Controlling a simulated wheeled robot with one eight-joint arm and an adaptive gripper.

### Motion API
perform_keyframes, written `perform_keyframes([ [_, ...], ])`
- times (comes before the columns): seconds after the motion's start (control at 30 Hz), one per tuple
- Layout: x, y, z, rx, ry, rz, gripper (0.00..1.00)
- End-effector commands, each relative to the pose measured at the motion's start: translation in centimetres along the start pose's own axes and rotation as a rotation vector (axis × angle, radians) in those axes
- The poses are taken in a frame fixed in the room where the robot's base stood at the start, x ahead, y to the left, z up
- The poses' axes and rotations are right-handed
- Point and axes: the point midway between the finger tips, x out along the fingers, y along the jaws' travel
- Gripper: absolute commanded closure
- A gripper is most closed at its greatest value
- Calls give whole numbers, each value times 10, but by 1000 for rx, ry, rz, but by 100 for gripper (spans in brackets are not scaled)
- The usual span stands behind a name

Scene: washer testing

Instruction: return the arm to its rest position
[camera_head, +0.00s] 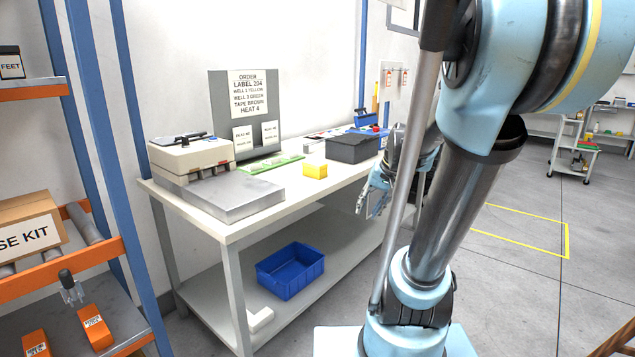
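My arm (445,215) rises at the right of the view in light blue and dark grey, with its upper part bent over near the top right. My gripper (366,205) hangs beside the front edge of the white workbench (225,228), partly hidden behind a grey tube of my arm. It points down and to the left. Its fingers are small here, and I cannot tell whether they are apart or closed. I see nothing clearly held in it.
An orange-edged rack (110,250) stands left. Open floor (510,270) lies right.

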Motion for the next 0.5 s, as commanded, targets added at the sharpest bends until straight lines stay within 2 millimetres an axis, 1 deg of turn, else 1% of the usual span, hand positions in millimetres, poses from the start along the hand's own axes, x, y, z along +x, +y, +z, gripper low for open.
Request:
perform_keyframes([
  [0.03, 0, 2, 16, -16, -7, 19, 67],
  [0.1, 0, 7, 35, -37, -17, 48, 67],
  [0.3, 2, 25, 86, -94, -44, 130, 67],
  [0.5, 7, 48, 132, -150, -65, 211, 67],
])
